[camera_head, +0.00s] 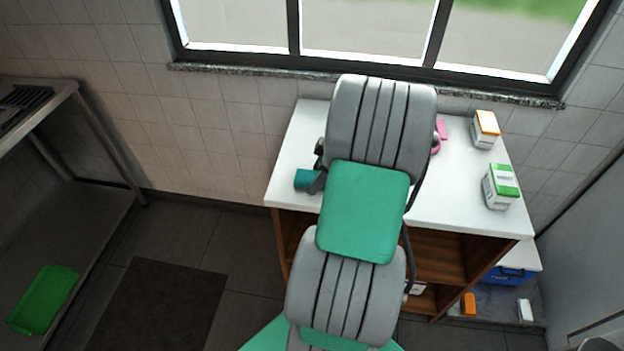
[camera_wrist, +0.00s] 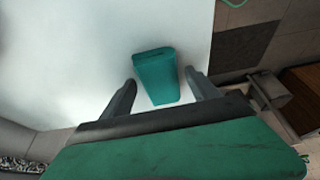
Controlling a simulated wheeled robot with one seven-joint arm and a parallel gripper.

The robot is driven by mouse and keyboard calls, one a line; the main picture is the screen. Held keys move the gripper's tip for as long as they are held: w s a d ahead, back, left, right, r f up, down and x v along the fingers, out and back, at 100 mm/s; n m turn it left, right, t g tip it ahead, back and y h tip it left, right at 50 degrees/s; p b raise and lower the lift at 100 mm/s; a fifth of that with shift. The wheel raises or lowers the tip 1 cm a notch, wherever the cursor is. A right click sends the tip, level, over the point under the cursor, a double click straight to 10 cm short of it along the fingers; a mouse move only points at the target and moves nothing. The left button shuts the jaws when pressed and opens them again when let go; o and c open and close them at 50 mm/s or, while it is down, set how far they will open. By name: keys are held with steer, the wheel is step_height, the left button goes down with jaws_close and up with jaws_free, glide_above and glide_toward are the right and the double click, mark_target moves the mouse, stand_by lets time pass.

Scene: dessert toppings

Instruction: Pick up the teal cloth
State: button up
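The teal cloth (camera_head: 305,180) looks like a small folded or rolled bundle on the white tabletop (camera_head: 290,150), near its left edge. My arm covers the middle of the table and may hide part of the cloth. In the wrist view the cloth (camera_wrist: 156,75) lies ahead of my gripper (camera_wrist: 162,92), with its near end between the two dark fingers. The fingers are spread, with white tabletop showing on each side between finger and cloth. I cannot tell how high the fingertips are above the table. In the head view only a little of my gripper (camera_head: 318,182) shows, just right of the cloth.
An orange-and-white box (camera_head: 485,130) and a green-and-white box (camera_head: 500,187) stand on the table's right side. A pink object (camera_head: 440,130) is partly hidden behind my arm. Tiled wall and window lie behind. A metal rack (camera_head: 65,92) with a green tray (camera_head: 43,300) is at left.

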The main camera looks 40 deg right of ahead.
steer(key=c, duration=1.2)
steer(key=shift+c, duration=0.2)
steer(key=shift+r, duration=0.5)
steer(key=s+a+r+b, duration=0.1)
steer(key=s+a+r, duration=0.1)
steer(key=s+r, duration=1)
steer(key=shift+s, duration=1)
